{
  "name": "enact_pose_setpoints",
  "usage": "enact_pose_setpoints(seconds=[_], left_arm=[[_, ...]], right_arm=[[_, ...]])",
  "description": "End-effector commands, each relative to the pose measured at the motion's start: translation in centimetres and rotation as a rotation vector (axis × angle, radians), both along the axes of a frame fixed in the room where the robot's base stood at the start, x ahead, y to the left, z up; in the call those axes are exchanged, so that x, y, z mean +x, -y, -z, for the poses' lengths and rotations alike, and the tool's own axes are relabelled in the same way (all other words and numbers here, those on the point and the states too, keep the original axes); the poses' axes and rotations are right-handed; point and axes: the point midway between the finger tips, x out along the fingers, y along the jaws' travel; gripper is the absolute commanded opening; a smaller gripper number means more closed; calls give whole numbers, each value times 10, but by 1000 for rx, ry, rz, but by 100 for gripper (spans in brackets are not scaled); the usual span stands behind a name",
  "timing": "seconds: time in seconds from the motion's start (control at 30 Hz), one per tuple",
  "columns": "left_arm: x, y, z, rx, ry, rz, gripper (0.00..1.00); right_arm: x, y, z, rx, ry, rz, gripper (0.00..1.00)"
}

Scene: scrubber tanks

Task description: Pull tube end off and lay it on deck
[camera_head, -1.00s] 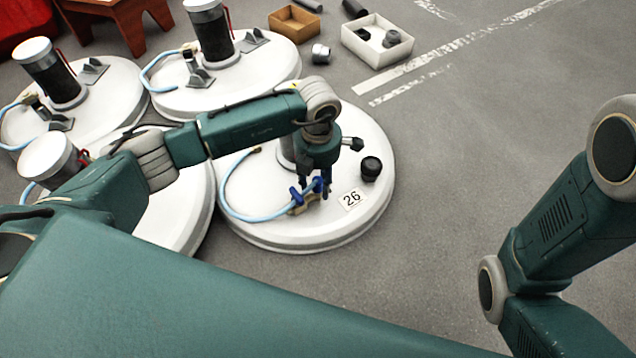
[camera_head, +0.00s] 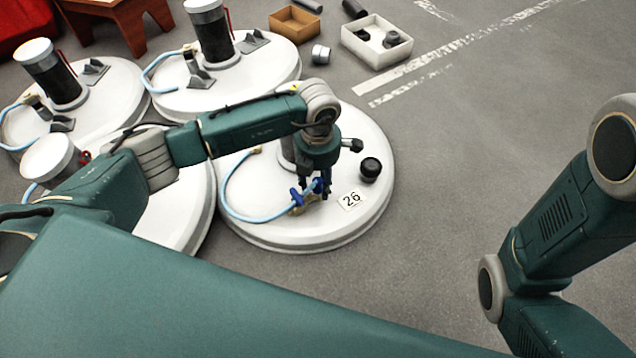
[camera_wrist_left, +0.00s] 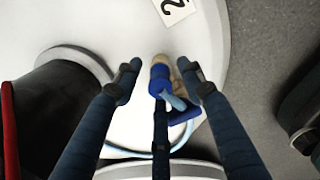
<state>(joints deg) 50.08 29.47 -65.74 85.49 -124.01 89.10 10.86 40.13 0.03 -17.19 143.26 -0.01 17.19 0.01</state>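The pale blue tube (camera_head: 240,214) curves over the white deck (camera_head: 350,225) of the tank marked 26. Its end meets a small brass-coloured fitting with blue parts (camera_head: 297,197). My left gripper (camera_head: 322,190) points down at this end. In the left wrist view, its fingertips (camera_wrist_left: 160,72) stand apart around the blue part (camera_wrist_left: 158,82); gaps show at the left and right fingers. The tube (camera_wrist_left: 176,102) runs beside the middle finger; I cannot tell whether they touch. My right gripper is out of view.
A black cap (camera_head: 371,168) and a number plate (camera_head: 352,199) sit on the deck near the gripper. Other white tanks (camera_head: 250,85) stand to the left and behind. A white box (camera_head: 378,50) is on the floor. The floor to the right is clear.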

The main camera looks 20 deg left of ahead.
Motion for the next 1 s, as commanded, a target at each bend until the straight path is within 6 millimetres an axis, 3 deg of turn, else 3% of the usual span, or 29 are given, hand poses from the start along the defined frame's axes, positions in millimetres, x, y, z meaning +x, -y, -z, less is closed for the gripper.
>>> enact_pose_setpoints(seconds=[0.17,0.37,1.0], left_arm=[[0,0,0,0,0,0,38],[0,0,0,-1,1,0,0],[1,0,-20,-1,2,0,0]], right_arm=[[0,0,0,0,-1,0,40],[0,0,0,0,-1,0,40],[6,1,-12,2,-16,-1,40]])
